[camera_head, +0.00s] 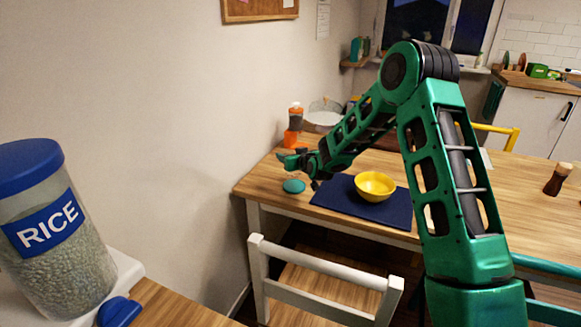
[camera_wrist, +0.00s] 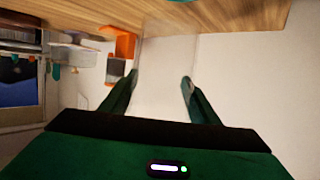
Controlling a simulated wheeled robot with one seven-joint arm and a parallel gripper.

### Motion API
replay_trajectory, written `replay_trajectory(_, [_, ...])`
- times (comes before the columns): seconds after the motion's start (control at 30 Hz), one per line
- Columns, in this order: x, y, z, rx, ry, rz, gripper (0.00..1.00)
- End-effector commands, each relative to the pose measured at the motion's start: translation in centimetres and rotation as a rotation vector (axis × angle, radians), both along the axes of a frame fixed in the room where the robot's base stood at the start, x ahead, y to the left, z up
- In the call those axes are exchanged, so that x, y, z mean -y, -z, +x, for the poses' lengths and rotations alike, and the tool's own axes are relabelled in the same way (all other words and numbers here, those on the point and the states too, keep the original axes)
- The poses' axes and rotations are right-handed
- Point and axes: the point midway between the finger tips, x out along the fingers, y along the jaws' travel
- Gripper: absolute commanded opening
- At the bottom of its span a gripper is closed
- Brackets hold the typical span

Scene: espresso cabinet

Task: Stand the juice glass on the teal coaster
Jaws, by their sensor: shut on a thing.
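My gripper (camera_head: 290,160) is at the far left end of the table, shut on the clear juice glass. In the wrist view the glass (camera_wrist: 163,62) is a faint, see-through shape between the two fingers (camera_wrist: 159,79). In the head view it is too faint to make out well. The round teal coaster (camera_head: 293,186) lies on the table just below my gripper, near the table's left edge. A sliver of teal shows at the top edge of the wrist view. I cannot tell how large the gap between glass and coaster is.
An orange-and-grey appliance or bottle (camera_head: 294,125) stands just behind my gripper. A yellow bowl (camera_head: 375,186) sits on a dark blue mat (camera_head: 335,198) to the right of the coaster. A white chair (camera_head: 325,285) stands in front of the table. A rice jar (camera_head: 55,235) is at the near left.

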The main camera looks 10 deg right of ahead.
Motion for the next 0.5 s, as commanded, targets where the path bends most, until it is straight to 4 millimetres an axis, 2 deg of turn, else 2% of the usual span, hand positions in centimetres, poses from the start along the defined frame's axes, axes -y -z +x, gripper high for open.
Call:
replay_trajectory(0.17, [0.5,0.7,0.3,0.000,0.000,0.000,0.27])
replay_trajectory(0.4, [0.5,3.8,0.3,-0.001,0.003,0.001,0.27])
replay_trajectory(0.5, [0.5,4.3,0.3,0.001,0.002,0.001,0.27])
